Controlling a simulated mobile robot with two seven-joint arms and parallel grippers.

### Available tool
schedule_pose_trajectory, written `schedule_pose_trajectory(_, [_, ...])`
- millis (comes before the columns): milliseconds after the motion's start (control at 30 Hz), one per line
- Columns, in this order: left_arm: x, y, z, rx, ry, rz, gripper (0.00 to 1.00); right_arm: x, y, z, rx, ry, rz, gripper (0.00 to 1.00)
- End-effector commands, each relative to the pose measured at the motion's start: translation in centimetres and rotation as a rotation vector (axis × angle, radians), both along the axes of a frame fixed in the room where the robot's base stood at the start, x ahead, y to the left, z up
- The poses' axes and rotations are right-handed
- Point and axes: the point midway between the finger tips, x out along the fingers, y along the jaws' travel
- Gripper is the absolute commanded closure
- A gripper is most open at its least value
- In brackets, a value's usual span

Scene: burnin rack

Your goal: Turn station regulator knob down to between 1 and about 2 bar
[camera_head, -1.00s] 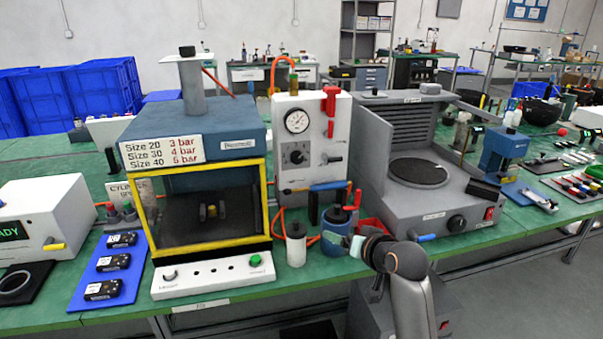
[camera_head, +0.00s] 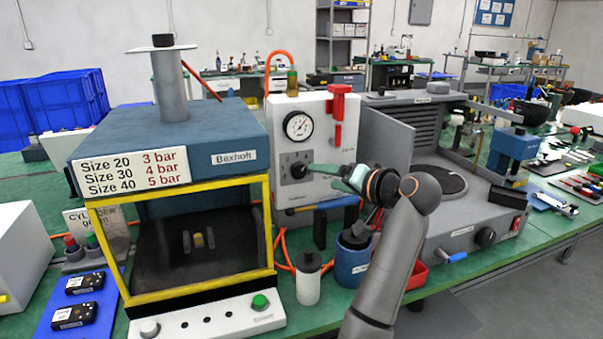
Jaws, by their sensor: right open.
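The station regulator knob (camera_head: 297,170) is a black round knob on a dark square plate on the front of a white panel (camera_head: 284,116). Its round white gauge (camera_head: 298,126) sits just above; the needle is too small to read. My right gripper (camera_head: 338,176) is open and comes in from the right at about knob height, its fingers pointing left toward the knob. A dark handle shows between the knob and the fingers, and I cannot tell whether anything touches. My left gripper is not in view.
A blue test chamber (camera_head: 200,135) with a yellow-framed window stands left of the panel. A red valve handle (camera_head: 338,104) is on the panel's upper right. A white bottle (camera_head: 307,284) and a blue cup (camera_head: 352,262) stand in front. A grey machine (camera_head: 440,215) is at right.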

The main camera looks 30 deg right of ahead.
Motion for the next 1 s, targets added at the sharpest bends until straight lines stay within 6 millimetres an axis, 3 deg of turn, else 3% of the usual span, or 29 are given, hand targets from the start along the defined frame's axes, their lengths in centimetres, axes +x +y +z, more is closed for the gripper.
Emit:
schedule_pose_trajectory(300, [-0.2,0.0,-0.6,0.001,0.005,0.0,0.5,5.9,0.4,-1.8,0.003,0.001,0.004,0.24])
schedule_pose_trajectory(500, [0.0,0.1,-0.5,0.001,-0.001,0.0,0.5,8.2,0.4,-2.4,0.002,0.001,0.002,0.24])
schedule_pose_trajectory(1000, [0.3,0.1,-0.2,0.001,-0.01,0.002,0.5,9.3,0.5,-2.7,-0.001,0.0,0.0,0.26])
